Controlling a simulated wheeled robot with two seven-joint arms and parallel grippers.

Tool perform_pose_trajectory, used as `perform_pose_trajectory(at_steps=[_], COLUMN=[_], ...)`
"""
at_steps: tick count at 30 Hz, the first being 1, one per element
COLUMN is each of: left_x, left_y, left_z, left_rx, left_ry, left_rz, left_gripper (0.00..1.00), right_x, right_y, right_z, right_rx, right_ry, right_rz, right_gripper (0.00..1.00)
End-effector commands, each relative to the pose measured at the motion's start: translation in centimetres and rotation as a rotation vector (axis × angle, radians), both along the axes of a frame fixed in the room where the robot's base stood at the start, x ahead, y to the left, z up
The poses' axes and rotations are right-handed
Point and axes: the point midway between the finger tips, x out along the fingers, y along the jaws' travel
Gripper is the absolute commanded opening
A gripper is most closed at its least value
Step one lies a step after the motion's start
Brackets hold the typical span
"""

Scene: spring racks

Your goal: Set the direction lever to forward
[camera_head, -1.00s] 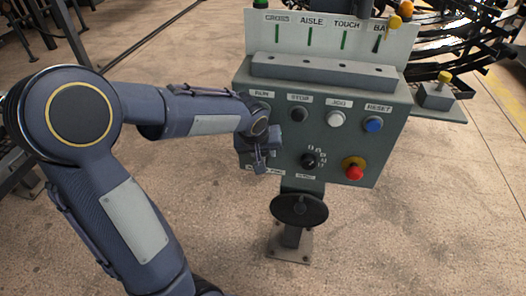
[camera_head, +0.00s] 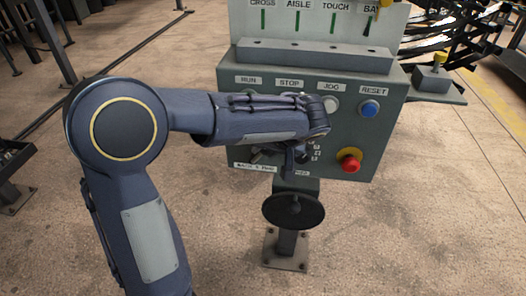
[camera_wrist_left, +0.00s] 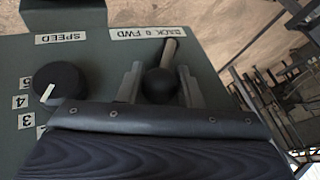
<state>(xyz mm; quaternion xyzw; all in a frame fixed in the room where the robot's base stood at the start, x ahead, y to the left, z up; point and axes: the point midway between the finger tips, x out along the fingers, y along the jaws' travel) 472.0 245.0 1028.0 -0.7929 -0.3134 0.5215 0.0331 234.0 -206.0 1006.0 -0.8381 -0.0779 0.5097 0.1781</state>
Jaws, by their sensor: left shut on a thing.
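The direction lever shows in the left wrist view as a thin shaft with a black ball knob (camera_wrist_left: 160,84). Its shaft rises past the right end of the "BACK 0 FWD" label (camera_wrist_left: 140,33). My left gripper (camera_wrist_left: 161,88) has a finger on each side of the knob and is shut on it. In the head view my left gripper (camera_head: 297,158) is at the lower part of the grey control box (camera_head: 225,120), mostly hidden by its own wrist. The label (camera_head: 253,167) shows there below my forearm; I cannot make out the lever's setting. My right gripper is not in view.
The speed dial (camera_wrist_left: 56,82) is left of my gripper in the wrist view. A red emergency button (camera_head: 349,161), a blue reset button (camera_head: 370,108) and a black handwheel (camera_head: 294,209) are close by. Floor is open left of the box.

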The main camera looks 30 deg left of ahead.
Motion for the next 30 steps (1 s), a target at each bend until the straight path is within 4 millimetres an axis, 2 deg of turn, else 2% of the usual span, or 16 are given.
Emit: perform_pose_trajectory(at_steps=[16,17,21,30], left_x=[0.01,0.01,0.02,0.02], left_y=[-0.26,-0.26,-0.23,-0.27], left_z=[-0.24,-0.24,-0.22,-0.07], left_rx=[0.030,0.030,0.030,0.029], left_ry=[0.014,0.014,0.013,0.011], left_rz=[-0.002,-0.002,-0.002,-0.001], left_gripper=[0.00,0.33,0.52,0.52], right_x=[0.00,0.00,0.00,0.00], right_y=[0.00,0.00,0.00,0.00], right_z=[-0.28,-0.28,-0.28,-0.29], right_rx=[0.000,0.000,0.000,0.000], right_ry=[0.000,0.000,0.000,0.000], right_rz=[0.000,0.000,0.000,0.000], right_gripper=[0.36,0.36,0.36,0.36])
